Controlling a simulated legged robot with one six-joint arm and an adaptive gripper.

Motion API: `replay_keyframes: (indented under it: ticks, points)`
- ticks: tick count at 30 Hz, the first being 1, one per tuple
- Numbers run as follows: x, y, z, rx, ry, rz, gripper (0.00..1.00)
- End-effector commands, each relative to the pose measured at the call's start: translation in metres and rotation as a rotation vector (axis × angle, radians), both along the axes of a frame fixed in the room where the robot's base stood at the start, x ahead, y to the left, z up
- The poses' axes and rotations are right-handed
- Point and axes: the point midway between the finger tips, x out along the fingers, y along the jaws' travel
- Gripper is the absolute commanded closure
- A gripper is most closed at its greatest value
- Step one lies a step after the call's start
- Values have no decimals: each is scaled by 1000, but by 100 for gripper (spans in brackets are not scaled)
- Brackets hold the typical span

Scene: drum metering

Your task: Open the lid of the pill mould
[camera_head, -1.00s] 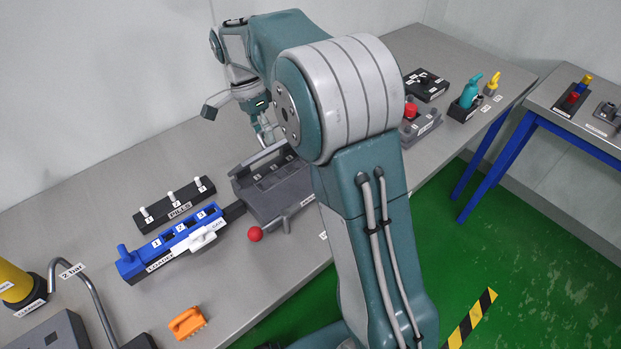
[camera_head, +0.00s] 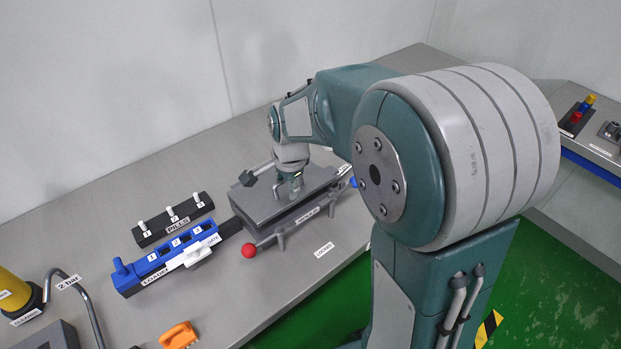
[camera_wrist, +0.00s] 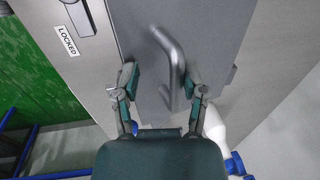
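The pill mould (camera_head: 262,226) is a dark grey block on the bench in the head view. Its flat grey lid (camera_head: 258,206) lies down over the top, hiding the inside. My gripper (camera_head: 295,192) is over the lid. In the wrist view the lid (camera_wrist: 205,28) carries a grey bent bar handle (camera_wrist: 172,50). My gripper (camera_wrist: 163,84) is open, with one finger on each side of the handle. A gap shows between the fingers and the bar; I cannot tell whether either touches it.
A red ball knob (camera_head: 249,250) sticks out at the mould's front left. The blue loader (camera_head: 150,270) adjoins its left side. The pill rack (camera_head: 173,218) lies behind the loader. A LOCKED label shows in the wrist view (camera_wrist: 66,41). The front bench is clear near the orange piece (camera_head: 178,336).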

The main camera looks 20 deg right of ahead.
Motion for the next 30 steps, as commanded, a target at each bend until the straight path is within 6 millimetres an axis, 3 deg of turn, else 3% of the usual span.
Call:
replay_keyframes:
  ticks: [2,22,30]
  points:
    - [-4,-1,-4,8,-31,-3,49]
    - [-22,-6,106,7,-32,-1,49]
    - [-58,-6,119,-51,-98,227,49]
